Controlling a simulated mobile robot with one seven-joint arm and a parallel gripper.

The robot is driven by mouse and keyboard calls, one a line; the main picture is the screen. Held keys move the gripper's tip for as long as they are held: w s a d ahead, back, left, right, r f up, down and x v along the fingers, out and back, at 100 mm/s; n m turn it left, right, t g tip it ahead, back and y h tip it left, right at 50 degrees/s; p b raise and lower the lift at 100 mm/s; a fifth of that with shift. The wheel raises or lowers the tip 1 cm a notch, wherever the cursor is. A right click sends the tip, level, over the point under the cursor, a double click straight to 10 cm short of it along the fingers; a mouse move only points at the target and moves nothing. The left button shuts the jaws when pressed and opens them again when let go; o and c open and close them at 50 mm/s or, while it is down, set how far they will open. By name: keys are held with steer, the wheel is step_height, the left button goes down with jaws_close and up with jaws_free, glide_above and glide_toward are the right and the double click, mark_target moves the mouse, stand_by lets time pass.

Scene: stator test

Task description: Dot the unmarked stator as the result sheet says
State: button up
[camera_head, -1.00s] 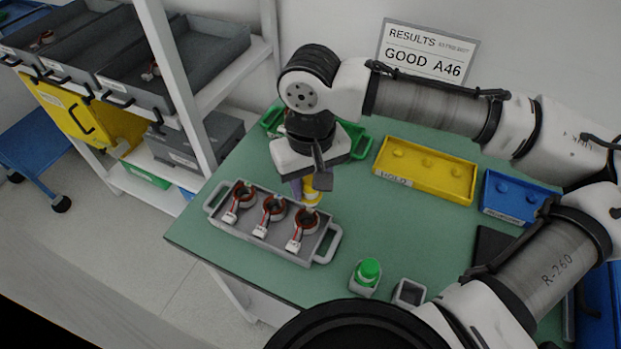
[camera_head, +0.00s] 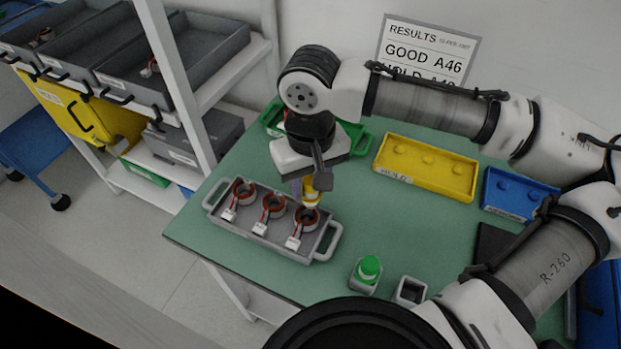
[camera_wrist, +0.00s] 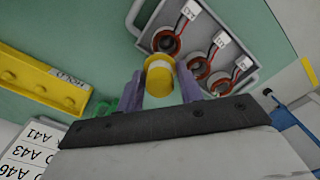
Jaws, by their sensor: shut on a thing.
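Three stators with red-brown rings and white tags lie in a grey handled tray (camera_head: 325,247): left (camera_head: 243,191), middle (camera_head: 272,205) and right (camera_head: 306,218). They also show in the wrist view, one of them (camera_wrist: 165,40) closest to my gripper. I cannot make out dots on them. My gripper (camera_head: 310,187) is shut on a yellow marker (camera_head: 311,193), which also shows between the purple fingers in the wrist view (camera_wrist: 159,78). Its lower end is just over the far side of the right stator; I cannot tell contact. The result sheet (camera_head: 428,50) reads GOOD A46, with a HOLD line partly hidden by my arm.
A green-capped marker (camera_head: 368,268) stands in a holder beside an empty grey holder (camera_head: 410,291). A yellow tray labelled HOLD (camera_head: 425,167), a blue tray (camera_head: 513,194) and a green tray (camera_head: 358,141) stand at the back. A shelf with grey bins (camera_head: 200,50) is at left.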

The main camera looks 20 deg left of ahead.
steer(key=shift+f, duration=0.25)
steer(key=shift+r, duration=0.1)
step_height(320, 180, up, 6)
steer(key=p, duration=0.6)
